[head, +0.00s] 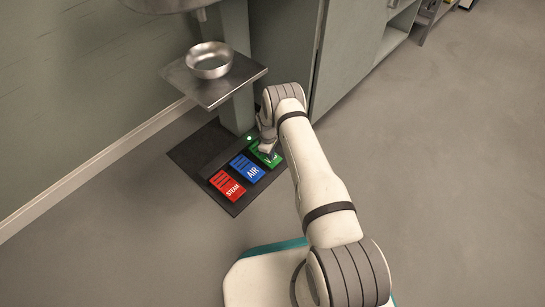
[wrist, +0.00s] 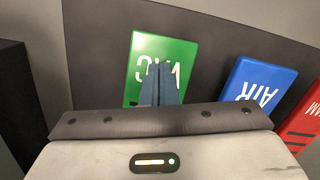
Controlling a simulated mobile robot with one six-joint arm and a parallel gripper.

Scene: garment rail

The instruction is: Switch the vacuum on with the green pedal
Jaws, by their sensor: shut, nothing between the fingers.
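The green pedal (head: 257,151) is the rightmost of three pedals on a dark floor plate, partly covered by my arm in the head view. In the wrist view the green pedal (wrist: 180,48) shows white letters, partly hidden behind my fingers. My gripper (head: 269,157) is right over the green pedal, pointing down. In the wrist view my gripper (wrist: 162,70) is shut and empty, its blue-grey fingertips in front of the pedal's middle. I cannot tell whether the tips touch it. A small pale light (head: 249,138) shows behind the green pedal.
The blue AIR pedal (head: 247,168) and the red STEAM pedal (head: 228,185) lie close beside the green one on the dark plate (head: 188,155). A metal shelf with a bowl (head: 209,60) overhangs behind. A cabinet (head: 345,50) stands right. Open floor lies right.

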